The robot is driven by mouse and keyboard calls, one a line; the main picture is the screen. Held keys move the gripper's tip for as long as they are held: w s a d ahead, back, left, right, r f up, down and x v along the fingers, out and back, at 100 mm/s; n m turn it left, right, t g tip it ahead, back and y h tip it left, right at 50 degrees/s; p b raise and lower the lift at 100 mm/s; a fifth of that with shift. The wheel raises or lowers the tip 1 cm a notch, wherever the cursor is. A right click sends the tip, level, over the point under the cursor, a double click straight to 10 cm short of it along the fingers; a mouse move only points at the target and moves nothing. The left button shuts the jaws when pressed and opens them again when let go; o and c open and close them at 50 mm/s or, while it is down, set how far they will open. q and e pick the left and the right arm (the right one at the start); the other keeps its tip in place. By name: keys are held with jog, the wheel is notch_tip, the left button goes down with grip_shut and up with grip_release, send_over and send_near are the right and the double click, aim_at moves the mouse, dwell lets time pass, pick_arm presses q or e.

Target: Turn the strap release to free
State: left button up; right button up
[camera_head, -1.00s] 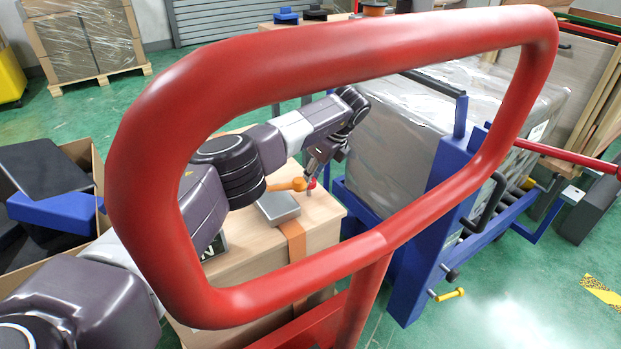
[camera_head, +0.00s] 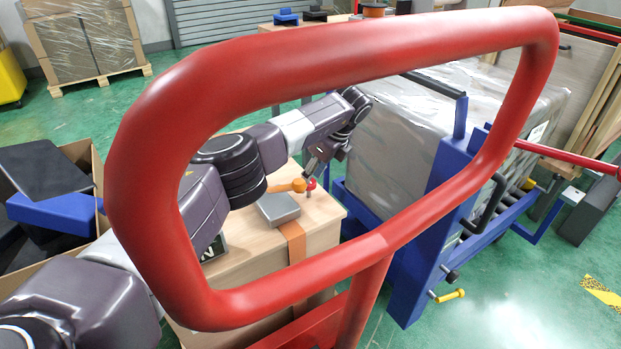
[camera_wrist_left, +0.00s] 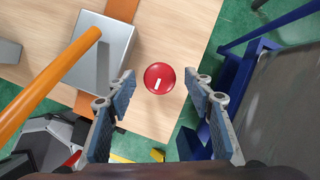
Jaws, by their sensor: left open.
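A round red knob (camera_wrist_left: 159,78) with a white mark stands at the edge of the wooden crate top in the left wrist view; it shows small in the head view (camera_head: 311,184). Beside it sits a grey metal block (camera_head: 278,208) on an orange strap (camera_head: 293,240), with an orange lever (camera_wrist_left: 50,85) above the block. My left gripper (camera_wrist_left: 162,115) is open, its two fingers apart on either side of the red knob in the picture and not visibly touching it. Which part is the strap release, I cannot tell for certain. My right gripper is not in view.
A thick red handle frame (camera_head: 340,50) fills the foreground of the head view. A blue cart (camera_head: 440,215) with a wrapped load (camera_head: 395,150) stands right of the crate (camera_head: 245,268). An open box with dark and blue items (camera_head: 58,212) is at left.

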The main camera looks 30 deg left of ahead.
pick_arm(q)
jog(key=v, duration=1.1)
jog(key=shift+r, duration=0.2)
jog(key=shift+d, duration=0.1)
